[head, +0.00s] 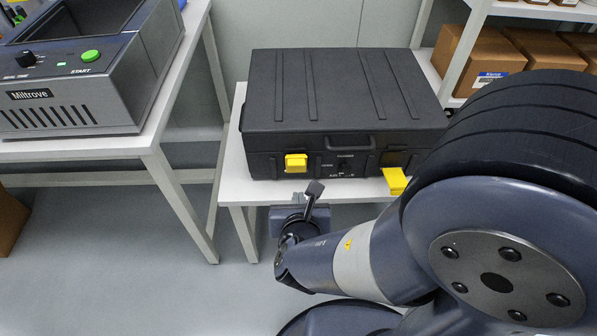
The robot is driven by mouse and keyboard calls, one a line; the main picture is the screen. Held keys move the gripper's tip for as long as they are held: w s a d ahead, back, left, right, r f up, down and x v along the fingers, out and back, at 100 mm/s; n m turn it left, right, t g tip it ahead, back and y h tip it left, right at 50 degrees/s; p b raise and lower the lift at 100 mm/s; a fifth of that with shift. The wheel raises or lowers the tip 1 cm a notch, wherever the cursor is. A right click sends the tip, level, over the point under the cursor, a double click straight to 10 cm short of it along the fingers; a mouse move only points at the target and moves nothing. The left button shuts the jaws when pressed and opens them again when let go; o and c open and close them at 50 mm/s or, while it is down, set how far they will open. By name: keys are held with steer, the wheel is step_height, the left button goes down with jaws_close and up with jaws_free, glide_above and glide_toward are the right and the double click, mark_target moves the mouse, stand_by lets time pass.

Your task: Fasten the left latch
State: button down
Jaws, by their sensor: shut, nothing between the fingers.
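A black hard case (335,90) lies closed on a white table. Its left latch (296,163) is yellow and sits upright, close against the case front; I cannot tell whether it is fully pressed home. The right latch (395,181) is also yellow and juts outward and down from the front. My gripper (315,188) is shut and empty. It shows in front of the case, just below and right of the left latch, apart from it in the picture. Part of my gripper is hidden by its own wrist.
The case's handle (350,143) and a small lock panel (345,166) are between the latches. The white table's edge (240,195) runs below the case. A grey machine (85,75) stands on a bench at left. Cardboard boxes (480,60) sit on shelves at right.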

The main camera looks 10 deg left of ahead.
mark_target(297, 160)
steer(key=w+a+f, duration=0.1)
steer(key=w+a, duration=0.1)
steer(key=w, duration=0.6)
steer(key=shift+f+b, duration=0.3)
steer(key=shift+b, duration=0.1)
steer(key=shift+w+r+p, duration=0.1)
steer(key=shift+r+p, duration=0.35)
steer(key=shift+p, duration=0.4)
steer(key=shift+w+r+g+p, duration=0.3)
steer(key=shift+g+p, duration=0.2)
steer(key=shift+p, duration=0.65)
steer(key=p, duration=0.2)
steer(key=w+g+p, duration=0.1)
steer(key=p, duration=0.1)
steer(key=shift+a+r+h, duration=0.15)
steer(key=shift+r+h, duration=0.15)
steer(key=shift+h, duration=0.1)
steer(key=shift+w+g+p, duration=0.2)
steer(key=shift+g+p, duration=0.2)
steer(key=shift+p, duration=0.15)
steer(key=shift+a+f, duration=0.1)
